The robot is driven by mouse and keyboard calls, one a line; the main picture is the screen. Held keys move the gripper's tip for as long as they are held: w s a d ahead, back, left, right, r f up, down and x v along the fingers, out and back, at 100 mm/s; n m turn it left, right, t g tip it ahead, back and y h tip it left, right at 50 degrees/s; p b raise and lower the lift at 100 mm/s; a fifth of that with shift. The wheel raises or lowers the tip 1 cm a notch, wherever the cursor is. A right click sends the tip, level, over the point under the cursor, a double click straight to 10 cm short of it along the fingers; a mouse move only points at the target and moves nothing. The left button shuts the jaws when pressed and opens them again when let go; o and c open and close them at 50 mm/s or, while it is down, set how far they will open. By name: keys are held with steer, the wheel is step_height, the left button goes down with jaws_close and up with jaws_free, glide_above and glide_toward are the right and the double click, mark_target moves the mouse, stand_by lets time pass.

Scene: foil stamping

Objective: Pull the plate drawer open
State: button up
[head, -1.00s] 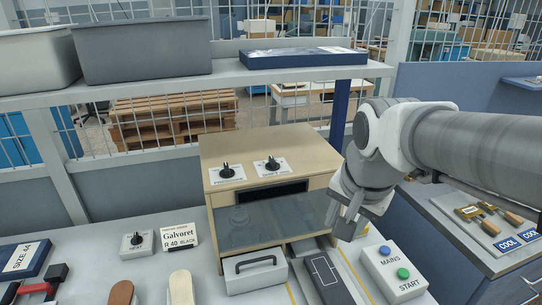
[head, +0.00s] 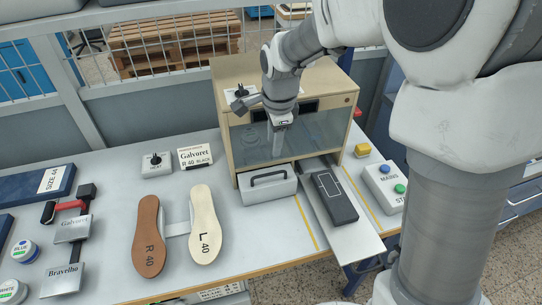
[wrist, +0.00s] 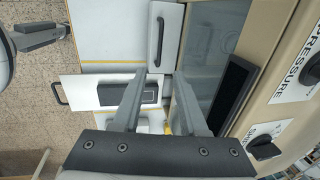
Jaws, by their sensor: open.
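The plate drawer (head: 270,188) is a pale grey box front with a black bar handle (head: 268,175), at the lower left of the wooden stamping machine (head: 310,80). Its handle (wrist: 160,42) also shows near the top of the wrist view, just beyond my fingertips. My gripper (head: 278,143) points down in front of the machine's glass window, above the drawer. In the wrist view my gripper (wrist: 160,82) is open, with nothing between its fingers. The fingers appear apart from the handle.
Right of the drawer, a white sliding tray (head: 362,245) with a dark block (head: 333,196) sticks out over the bench edge. A control box (head: 384,183) stands farther right, partly behind my arm.

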glide_above(271, 183)
step_height(271, 183, down, 13)
steer(key=shift+r, duration=0.1)
jaws_close()
stand_by(1.5)
